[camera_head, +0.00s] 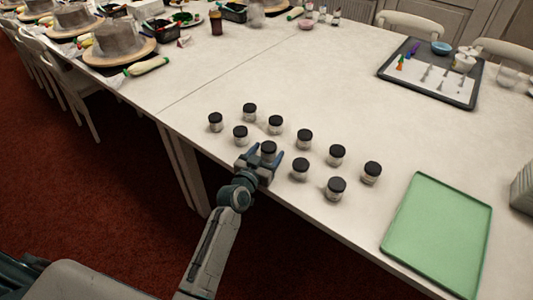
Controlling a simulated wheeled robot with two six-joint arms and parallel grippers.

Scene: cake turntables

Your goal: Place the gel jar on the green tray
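Several small clear jars with black lids stand in two rows near the table's front edge. My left gripper (265,156) is low at the front row, with its fingers on either side of one jar (268,147). The fingers look apart, and that jar stands upright in line with its row. The gripper hides its lower part. The labels are too small to show which jar holds gel. The green tray (437,235) lies flat and empty at the right front. My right gripper is not in view.
Other jars stand close by on both sides, such as one jar (300,168) just right of the gripper. A dark tray (432,72) with piping tips and bowls lies at the back right. Cake turntables (119,53) stand at the far left. The table's middle is clear.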

